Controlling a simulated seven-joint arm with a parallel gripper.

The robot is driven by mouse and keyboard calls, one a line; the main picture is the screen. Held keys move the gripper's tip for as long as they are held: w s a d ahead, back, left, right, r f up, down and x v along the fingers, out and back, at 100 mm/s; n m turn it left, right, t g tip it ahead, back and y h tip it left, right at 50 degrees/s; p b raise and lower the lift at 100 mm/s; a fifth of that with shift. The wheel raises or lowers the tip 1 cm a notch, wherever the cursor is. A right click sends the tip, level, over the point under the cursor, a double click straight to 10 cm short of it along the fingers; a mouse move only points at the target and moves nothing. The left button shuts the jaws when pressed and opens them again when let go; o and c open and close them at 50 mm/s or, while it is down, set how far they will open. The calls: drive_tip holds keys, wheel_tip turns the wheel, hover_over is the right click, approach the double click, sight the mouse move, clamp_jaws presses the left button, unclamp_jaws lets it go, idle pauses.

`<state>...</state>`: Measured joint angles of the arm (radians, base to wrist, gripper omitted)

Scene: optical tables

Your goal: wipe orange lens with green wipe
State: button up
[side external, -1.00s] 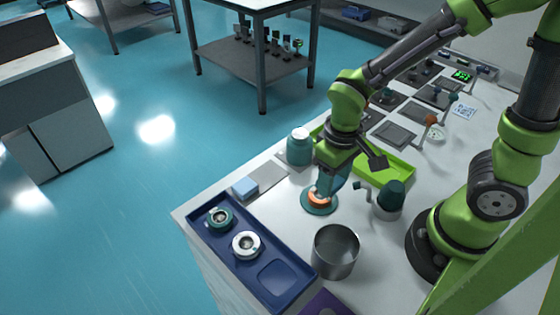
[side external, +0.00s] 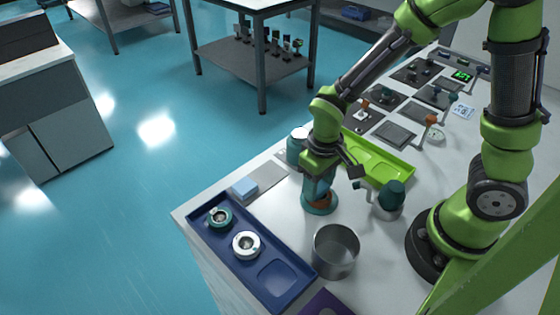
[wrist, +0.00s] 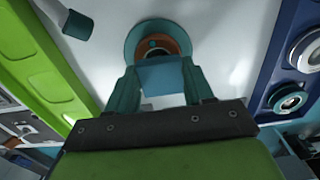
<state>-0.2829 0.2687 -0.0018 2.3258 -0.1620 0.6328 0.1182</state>
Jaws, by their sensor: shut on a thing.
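The orange lens (wrist: 177,46) sits in a round teal holder (wrist: 133,30) in the wrist view; in the side view the holder (side external: 307,208) stands on the white table and my gripper hides most of the lens. My gripper (wrist: 160,72) points down over the lens, its teal fingers shut on a small flat wipe (wrist: 163,77). This wipe looks blue rather than green in the wrist view, and it covers part of the lens. Whether it touches the lens is not clear. In the side view my gripper (side external: 319,192) is right down at the holder.
A dark blue tray (side external: 268,305) with two round mounts lies front left. A blue block (side external: 244,187) sits on a grey pad (side external: 268,178). A metal cup (side external: 335,252), a dark green-topped bottle (side external: 391,196), a jar (side external: 297,148) and a lime tray (side external: 402,168) stand close around.

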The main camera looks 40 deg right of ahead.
sight(330, 201)
drive_tip(key=s, duration=0.3)
drive_tip(key=shift+s+d, duration=0.1)
drive_tip(key=shift+s, duration=0.1)
wheel_tip(330, 201, up, 8)
drive_tip(key=shift+f, duration=0.2)
drive_tip(key=shift+f, duration=0.2)
idle(0.7)
drive_tip(key=shift+d+f, duration=0.1)
drive_tip(key=shift+f, duration=3.5)
drive_tip(key=shift+w+r, duration=0.2)
drive_tip(key=shift+w, duration=0.45)
drive_tip(key=shift+c, duration=0.5)
drive_tip(key=shift+w+f, duration=0.15)
drive_tip(key=shift+w, duration=0.2)
drive_tip(key=shift+w+a, duration=0.25)
drive_tip(key=shift+w, duration=0.75)
drive_tip(key=s, duration=0.4)
drive_tip(key=shift+d+f, duration=0.15)
drive_tip(key=shift+d, duration=0.05)
wheel_tip(330, 201, up, 8)
